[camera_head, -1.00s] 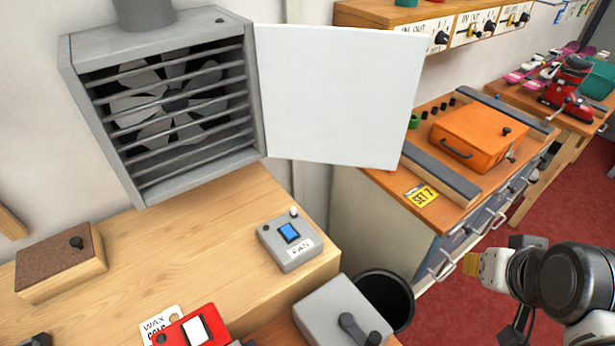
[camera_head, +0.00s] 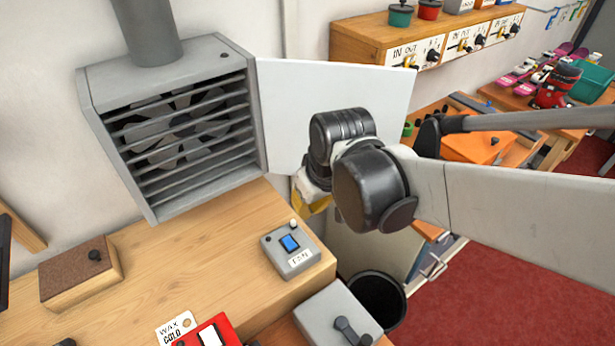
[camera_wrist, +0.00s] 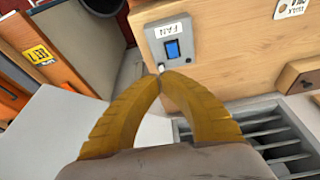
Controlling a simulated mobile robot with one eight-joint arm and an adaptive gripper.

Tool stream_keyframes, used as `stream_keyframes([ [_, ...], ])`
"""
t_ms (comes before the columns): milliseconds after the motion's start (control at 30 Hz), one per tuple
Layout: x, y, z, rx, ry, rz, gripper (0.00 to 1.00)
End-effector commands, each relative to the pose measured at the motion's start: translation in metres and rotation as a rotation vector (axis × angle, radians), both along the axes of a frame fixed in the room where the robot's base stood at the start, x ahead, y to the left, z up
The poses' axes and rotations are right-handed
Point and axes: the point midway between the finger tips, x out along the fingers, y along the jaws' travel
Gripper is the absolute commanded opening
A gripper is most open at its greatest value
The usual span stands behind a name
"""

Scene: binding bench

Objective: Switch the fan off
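The fan (camera_head: 180,128) sits behind slats in a grey wall-mounted hood at the upper left. Its grey switch box (camera_head: 278,262), labelled FAN, stands at the right end of the wooden bench and carries a blue rocker (camera_head: 290,242) and a small white knob or lamp (camera_head: 294,224). The box also shows at the top of the wrist view (camera_wrist: 152,42), with the blue rocker (camera_wrist: 173,49).
A white panel (camera_head: 285,90) stands out from the hood's right side, behind my wrist. A brown-topped block (camera_head: 70,280), a red box (camera_head: 222,330) and a grey lever box (camera_head: 325,318) are around the bench. A black bin (camera_head: 385,295) stands at its right.

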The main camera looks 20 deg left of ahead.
Motion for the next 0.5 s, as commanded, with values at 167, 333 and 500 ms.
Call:
stream_keyframes([
  [167,-0.006,0.026,-0.006,-0.013,0.017,0.061,0.00],
  [333,-0.007,0.030,-0.008,-0.015,0.020,0.070,0.00],
  [500,-0.007,0.030,-0.008,-0.015,0.020,0.069,0.00],
])
